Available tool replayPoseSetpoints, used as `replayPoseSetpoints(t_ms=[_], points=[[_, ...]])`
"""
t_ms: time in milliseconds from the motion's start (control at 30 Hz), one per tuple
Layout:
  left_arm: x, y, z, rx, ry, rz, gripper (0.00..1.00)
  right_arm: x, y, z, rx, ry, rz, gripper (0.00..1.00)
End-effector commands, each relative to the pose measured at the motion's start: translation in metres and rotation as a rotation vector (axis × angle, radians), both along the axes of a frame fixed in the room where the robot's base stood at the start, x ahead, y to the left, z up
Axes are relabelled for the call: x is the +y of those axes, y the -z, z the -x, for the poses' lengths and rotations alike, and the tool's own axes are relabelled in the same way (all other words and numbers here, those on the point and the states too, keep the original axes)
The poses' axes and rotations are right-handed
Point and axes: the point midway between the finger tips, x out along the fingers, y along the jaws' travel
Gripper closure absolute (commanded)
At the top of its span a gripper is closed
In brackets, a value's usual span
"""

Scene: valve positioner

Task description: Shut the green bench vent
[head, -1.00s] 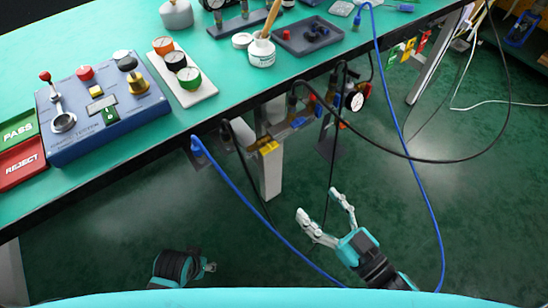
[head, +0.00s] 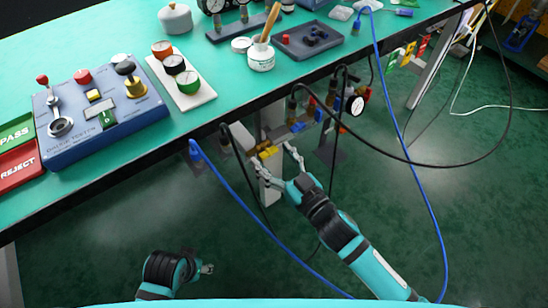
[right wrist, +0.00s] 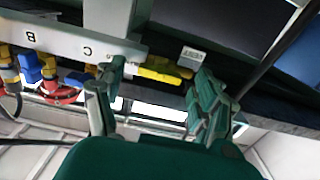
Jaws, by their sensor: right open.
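A green round knob (head: 188,82) stands with an orange knob and a black knob on a white plate on the bench; no writing on them that I can read tells whether this is the vent. My right gripper (head: 273,158) is open under the bench's front edge. Its fingers are apart around a yellow handle (head: 267,152). In the right wrist view the yellow handle (right wrist: 165,70) lies between the spread fingers (right wrist: 158,76), and I cannot tell whether they touch it. My left gripper (head: 208,268) is low at the lower left, its fingers too small to judge.
A grey manifold marked B and C (right wrist: 60,38) carries blue, red and yellow fittings. A blue hose (head: 240,205) and black cables hang near my right arm. A blue control box (head: 100,115) stands on the bench (head: 200,125). Green, yellow and red tags (head: 408,48) hang farther right.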

Motion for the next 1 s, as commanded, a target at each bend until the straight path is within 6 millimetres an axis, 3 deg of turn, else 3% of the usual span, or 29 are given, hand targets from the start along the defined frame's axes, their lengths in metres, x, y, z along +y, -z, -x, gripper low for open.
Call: replayPoseSetpoints(t_ms=[300,733,1000], points=[[0.0016,-0.0018,0.0005,0.002,-0.003,-0.002,0.57,0.0015,0.0001,-0.0021,0.001,0.000,0.001,0.29],[0.0021,-0.0006,0.0005,0.000,-0.002,-0.003,0.57,0.0015,0.0001,-0.0017,0.000,0.000,0.000,0.85],[0.0018,-0.0004,-0.0001,-0.003,-0.001,-0.002,0.57,0.0017,-0.0005,-0.0016,-0.015,0.000,0.022,0.86]])
